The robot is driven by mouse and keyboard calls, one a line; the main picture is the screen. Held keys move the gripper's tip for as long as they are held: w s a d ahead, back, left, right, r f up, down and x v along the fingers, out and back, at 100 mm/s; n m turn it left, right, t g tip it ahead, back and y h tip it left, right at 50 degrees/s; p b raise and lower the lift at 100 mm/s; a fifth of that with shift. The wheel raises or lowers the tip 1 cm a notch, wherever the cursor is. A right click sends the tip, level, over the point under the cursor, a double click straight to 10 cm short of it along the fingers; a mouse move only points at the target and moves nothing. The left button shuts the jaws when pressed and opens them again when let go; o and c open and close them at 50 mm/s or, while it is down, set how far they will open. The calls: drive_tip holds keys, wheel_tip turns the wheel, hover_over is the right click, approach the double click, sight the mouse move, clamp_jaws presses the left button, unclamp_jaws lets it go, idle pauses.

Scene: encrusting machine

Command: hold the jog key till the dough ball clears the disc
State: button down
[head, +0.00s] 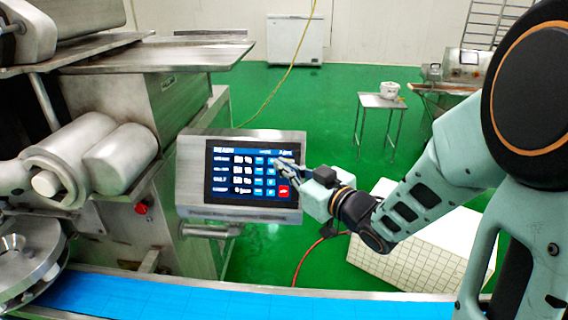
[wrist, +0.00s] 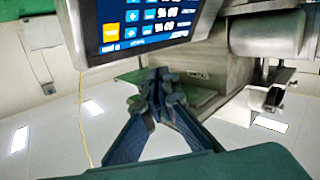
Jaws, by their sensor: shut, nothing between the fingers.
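The touch panel (head: 247,172) stands in the middle of the head view, with rows of blue keys and a red key (head: 284,191) at its lower right. My gripper (head: 281,165) is shut and empty, its fingertips in front of the panel's upper right part. In the wrist view the shut fingertips (wrist: 159,78) show just below the screen (wrist: 145,22), near an orange key (wrist: 92,24). Contact cannot be told, nor can I read which key is the jog key. A round steel part (head: 22,265), perhaps the disc, is at the lower left. I see no dough ball.
A blue conveyor belt (head: 200,298) runs along the front. The steel machine (head: 150,95) fills the left side. A white tiled block (head: 415,255) stands beneath my arm. A small table (head: 381,102) with a white tub (head: 390,90) stands behind on open green floor.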

drive_tip(key=w+f+b, duration=0.1)
drive_tip(key=w, duration=0.1)
drive_tip(key=w+f, duration=0.1)
drive_tip(key=w, duration=0.1)
drive_tip(key=w+f+b, duration=0.1)
drive_tip(key=w+f, duration=0.1)
drive_tip(key=shift+w+d+f+b, duration=0.1)
drive_tip(key=shift+w+d+b, duration=0.05)
drive_tip(key=shift+w+b, duration=0.15)
drive_tip(key=shift+w+f, duration=0.15)
drive_tip(key=shift+w, duration=0.35)
idle(1.0)
drive_tip(key=shift+w+f+b, duration=0.25)
drive_tip(key=shift+w+b, duration=0.1)
drive_tip(key=shift+b, duration=0.1)
